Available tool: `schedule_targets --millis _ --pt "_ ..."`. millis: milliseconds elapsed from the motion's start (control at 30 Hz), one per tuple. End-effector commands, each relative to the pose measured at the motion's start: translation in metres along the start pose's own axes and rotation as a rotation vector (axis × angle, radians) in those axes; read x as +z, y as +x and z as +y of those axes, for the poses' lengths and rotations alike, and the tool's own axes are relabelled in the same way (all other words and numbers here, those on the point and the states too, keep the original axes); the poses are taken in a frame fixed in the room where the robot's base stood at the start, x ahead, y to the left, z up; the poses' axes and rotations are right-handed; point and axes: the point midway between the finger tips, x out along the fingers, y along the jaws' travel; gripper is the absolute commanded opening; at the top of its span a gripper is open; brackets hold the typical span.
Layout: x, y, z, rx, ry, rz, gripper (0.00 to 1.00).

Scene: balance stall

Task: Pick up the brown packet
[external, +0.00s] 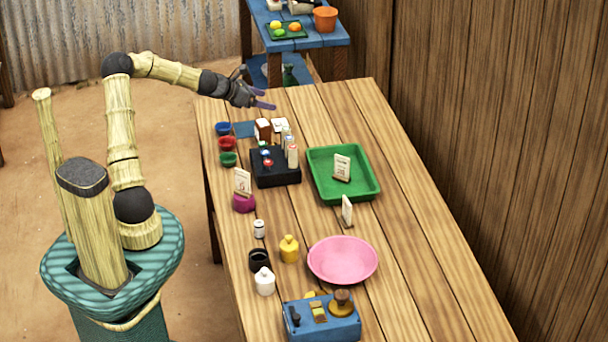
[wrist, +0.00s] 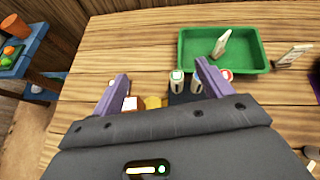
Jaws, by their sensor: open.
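The brown packet (external: 263,131) stands upright on the table, brown-sided with a pale top, beside a white packet (external: 280,125) and behind the black rack. My gripper (external: 266,99) is open and empty, above the far end of the table, higher than the packet and apart from it. In the wrist view, my gripper's two purple fingers (wrist: 163,82) are spread wide. A brown, pale-topped thing (wrist: 130,104), probably the packet, shows low between them, partly hidden by the gripper body.
A black rack (external: 276,176) with several small items stands close in front of the packet. A green tray (external: 374,190) with a card is to the right. Blue, red and green bowls (external: 227,143) line the left edge. The table's far right is clear.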

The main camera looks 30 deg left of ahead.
Motion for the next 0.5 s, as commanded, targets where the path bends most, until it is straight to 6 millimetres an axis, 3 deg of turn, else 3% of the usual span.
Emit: schedule_targets --millis 200,500 --pt "0.015 -0.061 0.045 -0.047 -0.007 -0.196 0.78" --pt "0.033 -0.130 0.083 -0.034 0.032 -0.420 0.78"
